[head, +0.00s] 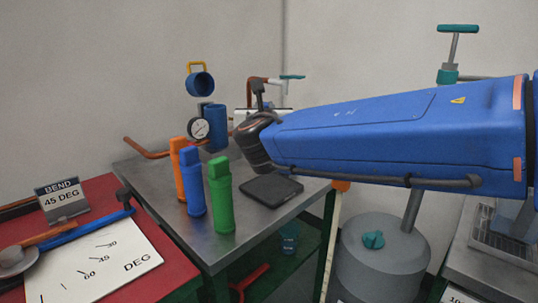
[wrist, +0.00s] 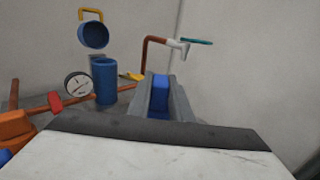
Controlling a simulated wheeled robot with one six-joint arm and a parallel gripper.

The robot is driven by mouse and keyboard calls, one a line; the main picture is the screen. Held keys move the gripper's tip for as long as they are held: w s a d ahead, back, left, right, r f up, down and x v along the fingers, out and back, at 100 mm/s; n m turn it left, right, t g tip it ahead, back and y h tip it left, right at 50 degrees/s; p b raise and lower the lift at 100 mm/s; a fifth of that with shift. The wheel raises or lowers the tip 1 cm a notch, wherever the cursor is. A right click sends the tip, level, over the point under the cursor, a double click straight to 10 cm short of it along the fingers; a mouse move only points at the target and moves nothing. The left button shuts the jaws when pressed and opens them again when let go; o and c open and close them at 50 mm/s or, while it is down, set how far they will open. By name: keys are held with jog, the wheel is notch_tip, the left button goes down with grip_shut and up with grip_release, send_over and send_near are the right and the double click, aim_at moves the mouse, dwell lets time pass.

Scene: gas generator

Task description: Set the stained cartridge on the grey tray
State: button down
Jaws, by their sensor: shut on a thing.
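In the wrist view my gripper (wrist: 163,98) is shut on a blue thing (wrist: 160,86), of which only a small part shows between the grey fingers. It may be a cartridge; no stain can be made out. In the head view my arm hides the fingers and the held thing. A dark grey flat slab (head: 271,190), which looks like the tray, lies empty on the metal table, below and in front of my wrist. An orange cartridge (head: 177,155), a blue cartridge (head: 193,182) and a green cartridge (head: 221,198) stand upright left of it.
A blue cylinder (head: 215,128) with a gauge (head: 199,128) and an open cap (head: 200,83) stands at the table's back, with copper pipes beside it. A red bench (head: 95,195) is at left. A grey tank (head: 382,255) stands right of the table.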

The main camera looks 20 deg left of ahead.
notch_tip(320, 180, down, 7)
jog(key=shift+f, duration=0.2)
dwell(0.3)
jog(key=shift+f, duration=0.1)
jog(key=c, duration=1.6)
grip_release()
jog(key=v, duration=1.2)
